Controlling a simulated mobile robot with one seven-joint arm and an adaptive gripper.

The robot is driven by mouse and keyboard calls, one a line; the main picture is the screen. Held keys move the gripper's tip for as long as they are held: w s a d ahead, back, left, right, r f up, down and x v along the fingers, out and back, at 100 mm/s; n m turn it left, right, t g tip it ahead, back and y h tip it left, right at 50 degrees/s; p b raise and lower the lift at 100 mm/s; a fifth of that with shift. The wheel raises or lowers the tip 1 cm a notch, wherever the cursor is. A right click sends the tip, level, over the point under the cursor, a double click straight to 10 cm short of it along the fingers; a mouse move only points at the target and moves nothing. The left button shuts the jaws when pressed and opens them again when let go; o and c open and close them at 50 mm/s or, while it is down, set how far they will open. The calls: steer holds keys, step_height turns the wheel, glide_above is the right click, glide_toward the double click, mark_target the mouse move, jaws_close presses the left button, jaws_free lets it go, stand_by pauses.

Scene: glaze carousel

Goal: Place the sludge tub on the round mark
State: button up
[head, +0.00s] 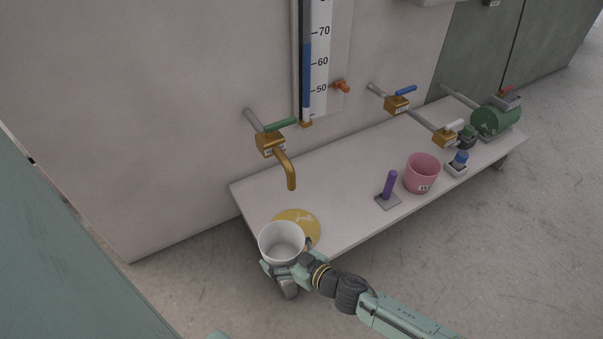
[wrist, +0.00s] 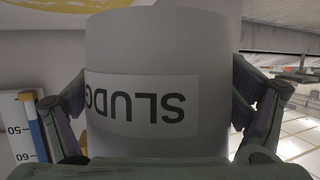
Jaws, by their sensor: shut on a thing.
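The sludge tub (head: 282,238) is a white, open-topped tub in the head view. In the wrist view the tub (wrist: 160,55) fills the middle, and its label reads "SLUDG" upside down. My gripper (head: 286,266) is shut on the tub, with a finger on each side of it in the wrist view. The round mark (head: 303,221) is a yellow disc at the near left end of the bench. The tub overlaps the near part of the mark in the head view and hides some of it. I cannot tell how high the tub is above the bench.
A brass spout (head: 288,170) with a green lever hangs above the mark. On the white bench (head: 340,170), a purple handle (head: 390,185), a pink tub (head: 421,173) and a blue-topped knob (head: 459,160) stand to the right. A green motor (head: 490,122) is at the far end.

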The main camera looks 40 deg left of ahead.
steer(key=w+a, duration=0.2)
steer(key=w, duration=0.2)
steer(key=w+a+f+b, duration=0.1)
steer(key=w, duration=0.3)
steer(key=w+a, duration=0.2)
steer(key=w, duration=0.2)
steer(key=shift+a+f, duration=0.15)
steer(key=shift+a, duration=0.15)
steer(key=shift+f+b, duration=0.7)
steer(key=shift+f, duration=1)
steer(key=shift+f, duration=0.1)
steer(key=o, duration=0.8)
steer(key=shift+f, duration=0.1)
steer(key=shift+o, duration=0.6)
